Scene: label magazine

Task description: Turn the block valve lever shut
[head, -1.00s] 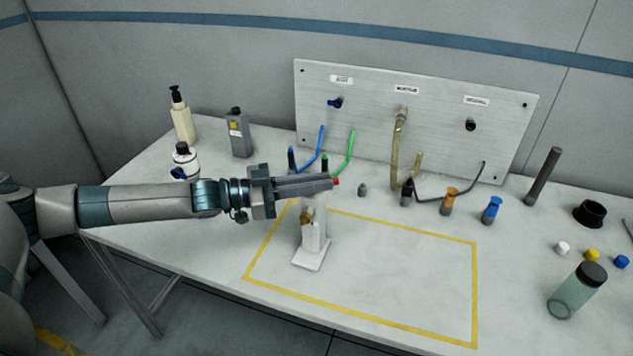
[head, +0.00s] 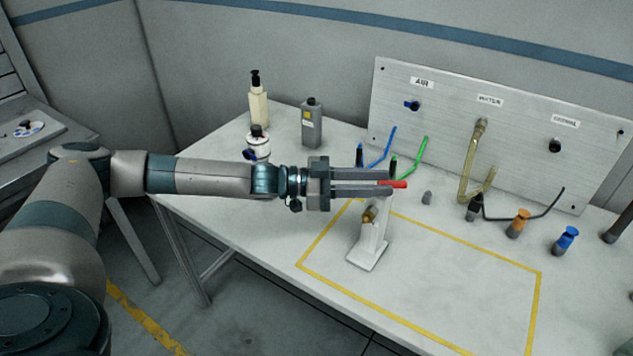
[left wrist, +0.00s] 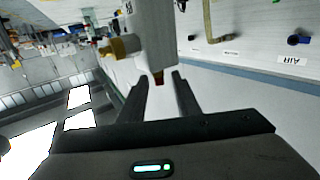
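The valve is a white upright stand (head: 374,240) with a brass fitting (head: 369,215) on its side, near the left end of the yellow outline. A short red piece (head: 396,184), which looks like the lever's end, shows above the stand. My left gripper (head: 388,184) reaches across the stand's top. Its two fingers are apart, with the red piece at their tips; I cannot tell whether they touch it. In the left wrist view, the white valve body (left wrist: 156,30) and brass fitting (left wrist: 122,46) lie ahead of the open fingers. A brownish tip shows between them. My right gripper is out of view.
A metal panel (head: 520,100) with labelled ports stands behind. Blue (head: 383,148) and green (head: 412,160) tubes rise near my fingers. A pump bottle (head: 258,105), a grey bottle (head: 312,125) and a white jar (head: 257,148) stand at back left.

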